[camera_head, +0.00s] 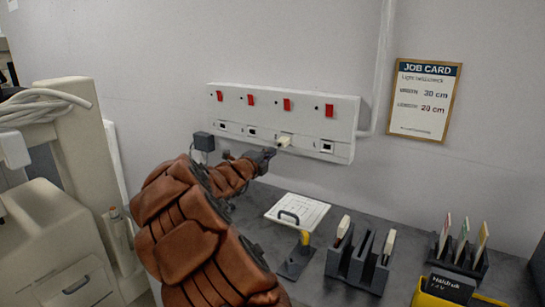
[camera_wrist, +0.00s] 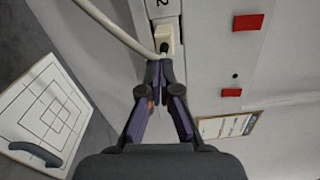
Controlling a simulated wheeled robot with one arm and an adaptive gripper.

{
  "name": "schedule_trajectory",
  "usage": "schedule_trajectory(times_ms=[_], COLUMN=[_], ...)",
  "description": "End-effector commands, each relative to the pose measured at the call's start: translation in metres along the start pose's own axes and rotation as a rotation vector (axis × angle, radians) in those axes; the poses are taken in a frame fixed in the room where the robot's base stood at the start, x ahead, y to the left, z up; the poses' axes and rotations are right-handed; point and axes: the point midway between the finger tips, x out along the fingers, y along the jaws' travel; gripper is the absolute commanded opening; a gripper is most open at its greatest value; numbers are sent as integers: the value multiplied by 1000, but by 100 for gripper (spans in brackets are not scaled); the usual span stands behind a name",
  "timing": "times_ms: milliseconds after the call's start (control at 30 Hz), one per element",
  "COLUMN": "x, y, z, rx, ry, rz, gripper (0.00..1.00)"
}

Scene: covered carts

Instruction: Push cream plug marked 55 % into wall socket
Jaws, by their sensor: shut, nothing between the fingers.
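The cream plug (camera_head: 284,142) is at the third socket from the left on the white wall socket strip (camera_head: 344,148). It also shows in the wrist view (camera_wrist: 168,33), just beyond my fingertips. Its 55 % marking cannot be read, and I cannot tell how deep it sits. My gripper (camera_head: 270,153) is shut and empty, with its tips close to the plug's outer end. The fingers show in the wrist view (camera_wrist: 161,68); I cannot tell whether they touch the plug. A pale cable (camera_wrist: 105,24) curves to the plug's near end there.
A dark adapter (camera_head: 203,141) is at the strip's left end. A job card (camera_head: 424,101) hangs right of a vertical conduit (camera_head: 382,70).

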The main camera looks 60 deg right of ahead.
Motion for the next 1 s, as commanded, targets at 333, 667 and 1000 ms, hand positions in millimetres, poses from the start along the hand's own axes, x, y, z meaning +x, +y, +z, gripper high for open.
schedule_trajectory(times_ms=[333, 667, 1000], x=[-15, -54, -93], y=[0, 0, 0], z=[1, 2, 1], rx=[-3, -2, 1], ry=[-3, -3, -3], rz=[2, 1, 0], gripper=[0, 0, 0])
